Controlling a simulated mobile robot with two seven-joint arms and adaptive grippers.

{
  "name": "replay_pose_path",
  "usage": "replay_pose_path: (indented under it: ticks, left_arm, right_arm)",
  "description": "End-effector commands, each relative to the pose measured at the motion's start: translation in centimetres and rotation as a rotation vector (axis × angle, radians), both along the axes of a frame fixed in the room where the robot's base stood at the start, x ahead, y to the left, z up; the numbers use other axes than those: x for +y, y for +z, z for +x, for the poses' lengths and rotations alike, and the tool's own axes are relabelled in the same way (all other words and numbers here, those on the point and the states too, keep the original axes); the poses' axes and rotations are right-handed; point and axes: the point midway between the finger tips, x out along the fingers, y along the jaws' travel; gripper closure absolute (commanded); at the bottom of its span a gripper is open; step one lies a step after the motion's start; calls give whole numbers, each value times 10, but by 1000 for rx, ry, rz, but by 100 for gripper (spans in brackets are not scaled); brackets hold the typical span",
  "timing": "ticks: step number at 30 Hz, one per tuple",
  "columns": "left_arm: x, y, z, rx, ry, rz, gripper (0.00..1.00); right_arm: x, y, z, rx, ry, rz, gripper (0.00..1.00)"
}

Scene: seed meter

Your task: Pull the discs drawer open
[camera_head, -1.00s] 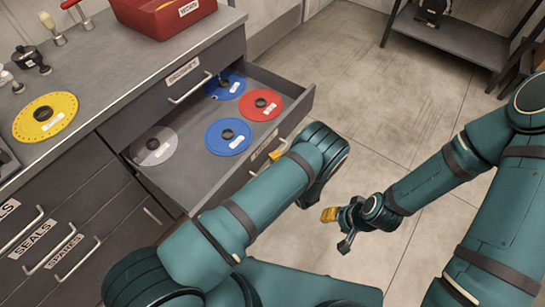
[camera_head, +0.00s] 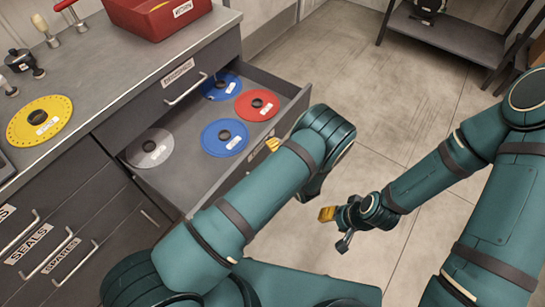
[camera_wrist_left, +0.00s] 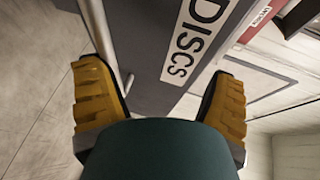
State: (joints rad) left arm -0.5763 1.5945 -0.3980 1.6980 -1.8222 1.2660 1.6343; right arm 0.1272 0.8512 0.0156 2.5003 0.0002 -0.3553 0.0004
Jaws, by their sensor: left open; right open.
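The discs drawer (camera_head: 190,185) is pulled well out of the cabinet. Inside lie a grey disc (camera_head: 163,147), two blue discs (camera_head: 211,142) and a red disc (camera_head: 246,108). In the left wrist view its DISCS label (camera_wrist_left: 190,45) is on the dark front (camera_wrist_left: 150,35). My left gripper (camera_wrist_left: 163,98) is open, its yellow fingers apart at the drawer front, with nothing visibly held. In the head view my left arm hides most of that gripper and part of the drawer front. My right gripper (camera_head: 337,228) is open and empty over the floor.
A yellow disc (camera_head: 40,120) and a red bin (camera_head: 155,15) are on the worktop. Closed drawers, one labelled SEALS (camera_head: 28,248), are at lower left. A dark shelf (camera_head: 445,35) stands at the back right. The floor (camera_head: 385,110) between is clear.

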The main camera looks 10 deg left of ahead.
Motion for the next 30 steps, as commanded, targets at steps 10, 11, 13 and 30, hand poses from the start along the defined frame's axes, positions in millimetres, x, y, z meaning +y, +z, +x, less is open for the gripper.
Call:
replay_pose_path:
  ticks: [10,11,13,30]
  left_arm:
    - [1,50,3,-11,1,5,59]
    - [1,51,3,-10,1,4,59]
    - [1,52,3,-10,1,4,59]
    - [0,51,2,-9,0,4,59]
  right_arm:
    - [0,1,0,0,0,0,53]
    - [0,1,0,0,0,0,53]
    - [0,1,0,0,0,0,53]
    - [0,1,0,0,0,0,53]
